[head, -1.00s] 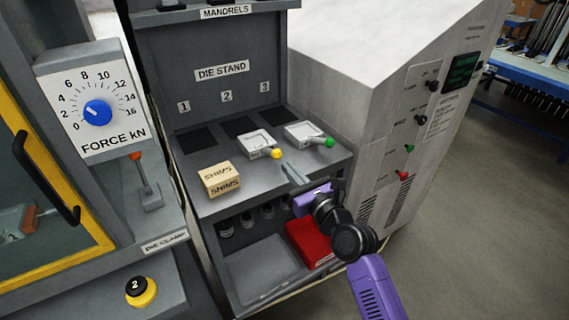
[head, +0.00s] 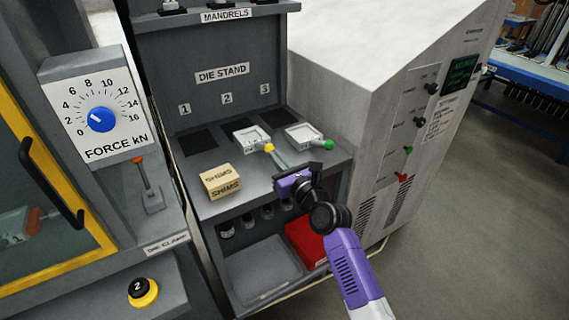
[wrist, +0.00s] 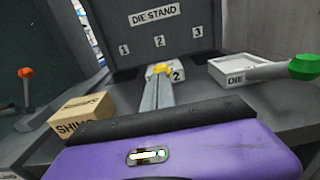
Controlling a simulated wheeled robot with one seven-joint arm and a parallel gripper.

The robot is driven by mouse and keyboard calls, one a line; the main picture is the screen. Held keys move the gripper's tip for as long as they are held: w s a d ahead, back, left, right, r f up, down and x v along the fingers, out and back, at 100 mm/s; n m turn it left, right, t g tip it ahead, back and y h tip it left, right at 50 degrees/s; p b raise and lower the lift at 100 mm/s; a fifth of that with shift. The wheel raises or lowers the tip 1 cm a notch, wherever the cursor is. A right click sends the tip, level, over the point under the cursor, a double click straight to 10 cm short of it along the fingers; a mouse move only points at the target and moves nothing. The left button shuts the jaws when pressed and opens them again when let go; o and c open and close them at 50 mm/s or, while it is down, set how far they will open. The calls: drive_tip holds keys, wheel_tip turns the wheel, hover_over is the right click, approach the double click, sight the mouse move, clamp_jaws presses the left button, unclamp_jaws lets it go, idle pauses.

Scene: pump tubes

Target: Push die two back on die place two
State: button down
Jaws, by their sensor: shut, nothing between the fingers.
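Die two (head: 246,137) is a pale square block with a yellow-knobbed handle pointing to the front right. It lies on the die stand shelf and overlaps the front of die place two (head: 231,126), the dark square under label 2. My gripper (head: 273,154) is shut and empty, with its fingertips at the yellow knob (head: 269,147); I cannot tell if they touch. In the wrist view the shut fingers (wrist: 158,82) point at the yellow knob (wrist: 161,69), hiding part of die two (wrist: 177,76).
A green-knobbed die (head: 301,133) lies close on the right. A shims box (head: 221,181) stands at the shelf's front left. The place under label 1 (head: 198,142) is bare. The stand's back panel (head: 222,90) rises behind, and a red box (head: 304,243) sits below.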

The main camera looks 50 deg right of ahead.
sight(260, 144)
drive_tip(key=x, duration=1)
drive_tip(key=shift+w+b, duration=0.35)
drive_tip(key=shift+s, duration=0.15)
